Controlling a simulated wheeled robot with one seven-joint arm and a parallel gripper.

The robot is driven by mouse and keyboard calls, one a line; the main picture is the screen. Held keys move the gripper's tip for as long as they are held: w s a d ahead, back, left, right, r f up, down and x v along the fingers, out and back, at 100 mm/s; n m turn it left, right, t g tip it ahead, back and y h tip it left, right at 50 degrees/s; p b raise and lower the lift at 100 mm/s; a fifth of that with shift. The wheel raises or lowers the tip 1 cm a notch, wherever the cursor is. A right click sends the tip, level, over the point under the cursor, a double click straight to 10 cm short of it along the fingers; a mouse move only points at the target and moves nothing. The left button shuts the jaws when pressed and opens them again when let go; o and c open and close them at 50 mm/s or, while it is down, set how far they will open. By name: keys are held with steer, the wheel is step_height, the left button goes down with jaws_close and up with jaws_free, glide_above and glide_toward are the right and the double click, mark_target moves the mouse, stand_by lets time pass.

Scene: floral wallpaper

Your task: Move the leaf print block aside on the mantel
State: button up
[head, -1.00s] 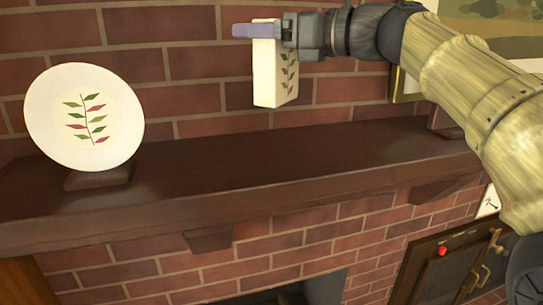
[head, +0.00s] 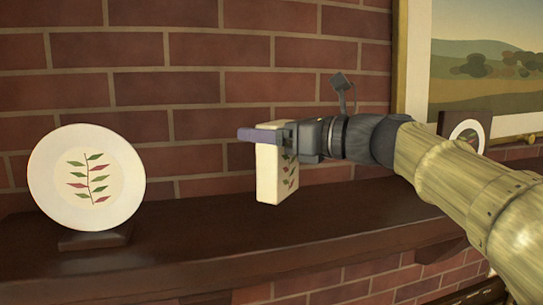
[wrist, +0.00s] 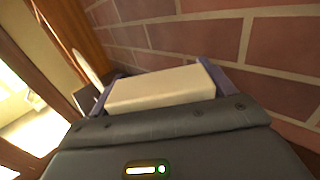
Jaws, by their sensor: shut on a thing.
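The leaf print block (head: 268,175) is a cream upright slab with red and green leaves on its right face. My gripper (head: 268,136) is shut on its upper part, coming from the right. In the head view the block's bottom appears close above the mantel (head: 215,224); whether it touches cannot be told. In the wrist view the block (wrist: 160,88) fills the space between the two purple fingers (wrist: 158,84). Its lower part is hidden there.
A white plate with a leaf sprig (head: 88,180) stands on a dark stand (head: 95,237) at the mantel's left. A dark block with a round emblem (head: 466,130) and a framed landscape (head: 485,75) are at the right. The brick wall (head: 190,100) is behind. The mantel between plate and block is clear.

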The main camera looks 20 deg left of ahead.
mark_target(270, 154)
steer(key=f, duration=0.3)
steer(key=shift+s+a+f, duration=0.1)
steer(key=shift+s+f, duration=0.2)
steer(key=shift+f, duration=0.2)
steer(key=shift+w+f, duration=0.1)
steer(key=shift+f, duration=0.1)
steer(key=o, duration=1.1)
steer(key=shift+c, duration=0.2)
steer(key=shift+r, duration=0.2)
steer(key=b+v, duration=0.4)
steer(key=v, duration=0.8)
